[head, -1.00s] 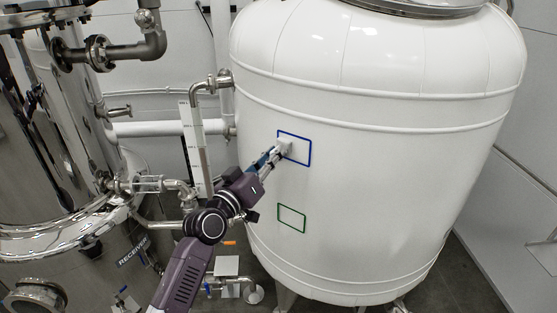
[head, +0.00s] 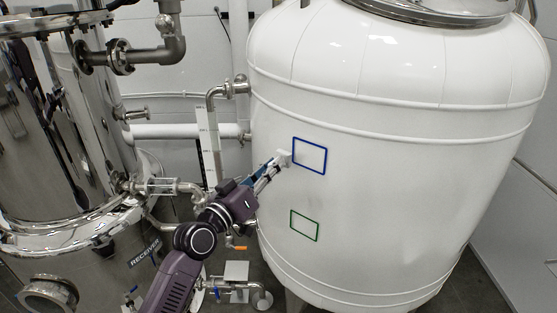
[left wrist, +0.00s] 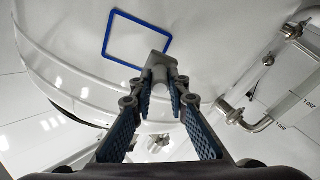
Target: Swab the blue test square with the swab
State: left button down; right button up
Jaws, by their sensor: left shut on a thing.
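The blue test square (head: 310,156) is a blue outline on the white wall of the big tank. My left gripper (head: 273,165) is shut on the swab (head: 284,158), a small pale block, just left of the square's left edge in the head view. In the left wrist view, the swab (left wrist: 160,64) sits between the fingertips (left wrist: 160,84), and its upper end overlaps a corner of the blue outline (left wrist: 108,37). I cannot tell whether the swab touches the tank wall. My right gripper is not in view.
A green outlined square (head: 304,226) lies lower on the white tank (head: 400,190). Pipes and a level gauge (head: 209,140) stand left of the tank, close to my left arm. A shiny steel receiver vessel (head: 50,130) fills the left side.

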pick_arm(q)
jog(key=shift+v, duration=0.9)
jog(key=shift+r, duration=0.1)
jog(key=v, duration=0.3)
jog(key=shift+a+r+p, duration=0.1)
jog(key=shift+r+p, duration=0.05)
jog(key=shift+p, duration=0.2)
